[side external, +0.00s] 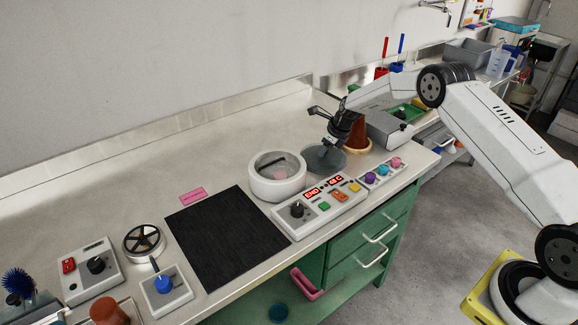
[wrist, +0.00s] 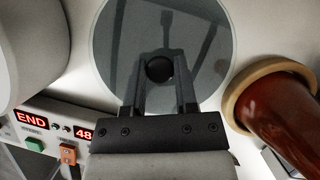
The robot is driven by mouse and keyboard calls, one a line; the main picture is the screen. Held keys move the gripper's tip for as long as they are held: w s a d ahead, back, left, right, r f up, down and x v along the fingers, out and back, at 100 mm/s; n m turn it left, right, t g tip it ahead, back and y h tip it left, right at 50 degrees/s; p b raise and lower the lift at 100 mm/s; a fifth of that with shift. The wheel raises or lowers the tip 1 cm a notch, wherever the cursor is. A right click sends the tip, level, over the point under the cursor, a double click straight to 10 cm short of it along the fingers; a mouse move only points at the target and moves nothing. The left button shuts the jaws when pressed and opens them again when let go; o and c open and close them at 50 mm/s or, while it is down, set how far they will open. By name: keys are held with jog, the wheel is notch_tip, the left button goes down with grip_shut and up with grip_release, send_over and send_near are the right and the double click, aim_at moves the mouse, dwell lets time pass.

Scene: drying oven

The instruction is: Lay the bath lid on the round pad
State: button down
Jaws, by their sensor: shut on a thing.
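The bath lid is a grey, see-through disc with a pale rim (wrist: 118,50) and a round black knob (wrist: 158,69). My gripper (wrist: 160,70) is shut on the knob, with one finger on each side. In the side external view my gripper (side external: 327,148) points down over the grey disc (side external: 323,163), just right of the white round bath (side external: 277,188). The bath stands open at the top. I cannot make out the round pad as a separate thing; the lid may cover it. I cannot tell whether the lid touches anything below.
A red-brown flask on a tan ring (wrist: 262,80) stands close to the lid's right. The control panel (side external: 318,205) with its lit display is in front of the bath. A black mat (side external: 228,238) lies to the left. The bench behind the bath is clear.

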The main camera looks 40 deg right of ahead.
jog(key=shift+f, duration=0.1)
jog(key=shift+c, duration=1.9)
grip_release()
jog(key=v, duration=1.2)
